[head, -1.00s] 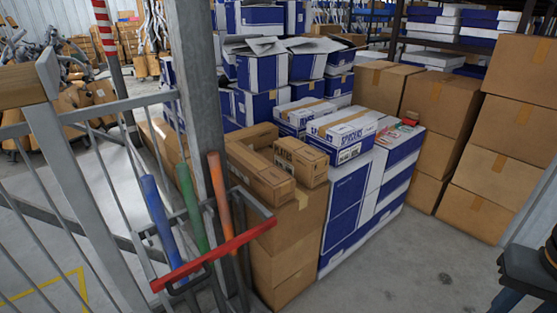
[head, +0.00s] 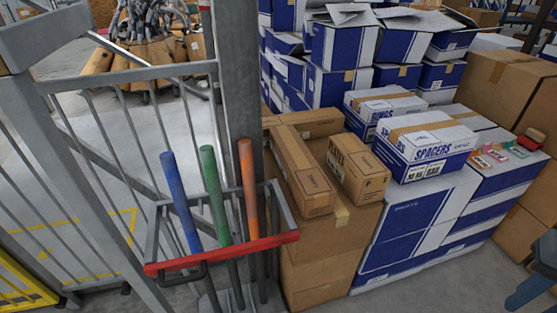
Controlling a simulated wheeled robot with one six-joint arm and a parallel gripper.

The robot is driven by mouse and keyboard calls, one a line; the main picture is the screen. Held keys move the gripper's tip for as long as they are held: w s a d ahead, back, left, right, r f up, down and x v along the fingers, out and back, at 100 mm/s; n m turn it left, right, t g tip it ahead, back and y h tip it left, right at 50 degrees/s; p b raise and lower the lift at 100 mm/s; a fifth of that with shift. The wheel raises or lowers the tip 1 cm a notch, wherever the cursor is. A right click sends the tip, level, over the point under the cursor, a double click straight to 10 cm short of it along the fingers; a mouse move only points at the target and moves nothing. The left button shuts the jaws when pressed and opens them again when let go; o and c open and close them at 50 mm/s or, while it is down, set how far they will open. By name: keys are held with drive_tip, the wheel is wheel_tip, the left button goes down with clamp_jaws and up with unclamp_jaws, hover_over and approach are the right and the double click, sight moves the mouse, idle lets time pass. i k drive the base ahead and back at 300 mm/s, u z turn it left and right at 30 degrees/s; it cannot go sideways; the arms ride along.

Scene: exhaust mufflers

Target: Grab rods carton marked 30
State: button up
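Several brown cartons lie on a stack of larger brown boxes (head: 330,255) in the middle of the head view. One is a long narrow carton (head: 300,172) lying lengthwise. A shorter brown carton (head: 359,170) with dark bold lettering on its side sits just right of it. Another brown carton (head: 306,123) lies behind them. I cannot make out the word rods or the number 30 on any of them.
A metal post and rack (head: 225,250) with blue, green and orange handles stand in front, left of the cartons. A white-blue SPACERS box (head: 426,148) sits to the right on stacked blue-white boxes. A railing (head: 110,170) fills the left side.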

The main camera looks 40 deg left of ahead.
sight(314, 196)
drive_tip(key=u, duration=0.9)
drive_tip(key=i, duration=0.9)
drive_tip(key=u, duration=0.9)
